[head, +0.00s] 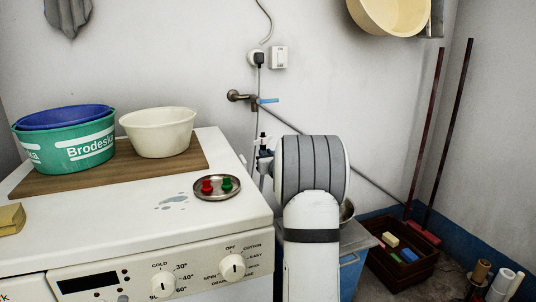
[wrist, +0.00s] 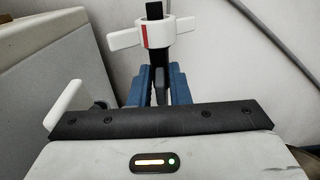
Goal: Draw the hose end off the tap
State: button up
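The brass tap (head: 240,96) with a blue lever (head: 267,100) sticks out of the back wall, its spout pointing down. The hose end (wrist: 155,33) is a white winged collar with a red stripe around a black stem. In the wrist view it stands upright between the blue fingers of my gripper (wrist: 160,75), which look closed on the black stem below the collar. In the head view the hose end (head: 263,141) shows small, below the spout with a visible gap. The tap is not seen in the wrist view. My arm hides most of the gripper in the head view.
A white washing machine (head: 110,225) stands left, with a green tub (head: 66,150), a cream bowl (head: 158,132) and a small round tray (head: 217,193) on top. A dark crate (head: 402,270) and two poles stand right. A plug and socket (head: 258,59) are above the tap.

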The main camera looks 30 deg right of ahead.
jog(key=shift+o, duration=1.4)
jog(key=p+v, duration=0.1)
jog(key=v, duration=0.6)
jog(key=shift+s+p, duration=0.3)
jog(key=shift+s, duration=0.1)
